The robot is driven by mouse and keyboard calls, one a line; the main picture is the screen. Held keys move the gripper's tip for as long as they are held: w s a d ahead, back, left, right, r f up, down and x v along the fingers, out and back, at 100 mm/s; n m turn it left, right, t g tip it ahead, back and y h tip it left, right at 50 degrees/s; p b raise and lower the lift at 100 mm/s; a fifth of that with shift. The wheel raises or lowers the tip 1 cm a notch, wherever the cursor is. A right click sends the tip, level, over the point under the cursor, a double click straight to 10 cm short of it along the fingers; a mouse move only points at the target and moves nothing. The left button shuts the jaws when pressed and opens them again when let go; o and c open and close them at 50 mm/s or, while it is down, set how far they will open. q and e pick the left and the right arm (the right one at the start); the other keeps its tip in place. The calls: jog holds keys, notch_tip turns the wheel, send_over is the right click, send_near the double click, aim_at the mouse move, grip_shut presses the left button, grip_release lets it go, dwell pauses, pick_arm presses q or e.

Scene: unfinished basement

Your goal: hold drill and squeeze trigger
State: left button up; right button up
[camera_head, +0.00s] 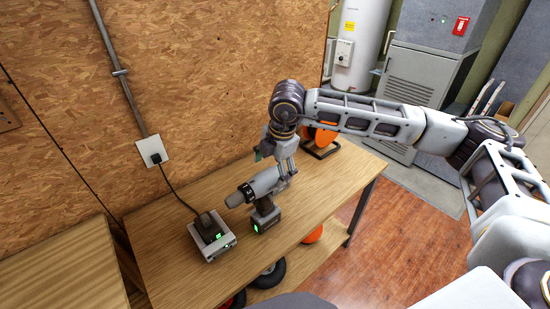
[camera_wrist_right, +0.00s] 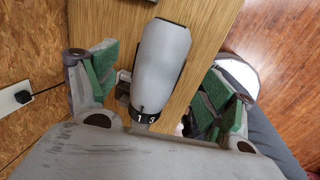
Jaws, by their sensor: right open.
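A grey drill (camera_head: 260,184) with a dark handle and a battery showing a green light stands upright on the wooden workbench (camera_head: 180,220). Its nose points left in the head view. My right gripper (camera_head: 274,160) comes down over the drill's body from above. In the right wrist view the drill's grey body (camera_wrist_right: 162,60) and its black collar marked 1 and 3 lie between the two green-padded fingers. Both fingers are spread, with gaps to the drill's sides. The trigger is hidden. My left gripper is not in view.
A charger (camera_head: 214,248) with a battery sits left of the drill, near a wall outlet (camera_head: 152,152) with a cord. An orange and black object (camera_head: 322,140) stands behind my right gripper. A wheel (camera_head: 268,276) shows under the bench.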

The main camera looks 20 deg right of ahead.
aim_at(272, 173)
jog(key=x, duration=0.4)
jog(key=shift+w+f+p, duration=0.15)
jog(key=shift+f+p, duration=0.15)
jog(key=shift+f, duration=0.35)
jog(key=shift+w+f, duration=0.1)
jog(key=shift+f, duration=0.25)
jog(key=c, duration=1.8)
jog(key=o, duration=1.1)
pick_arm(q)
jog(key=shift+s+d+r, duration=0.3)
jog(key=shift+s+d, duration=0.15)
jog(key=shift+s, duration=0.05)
pick_arm(e)
jog(key=c, duration=0.5)
jog(key=shift+c, duration=0.2)
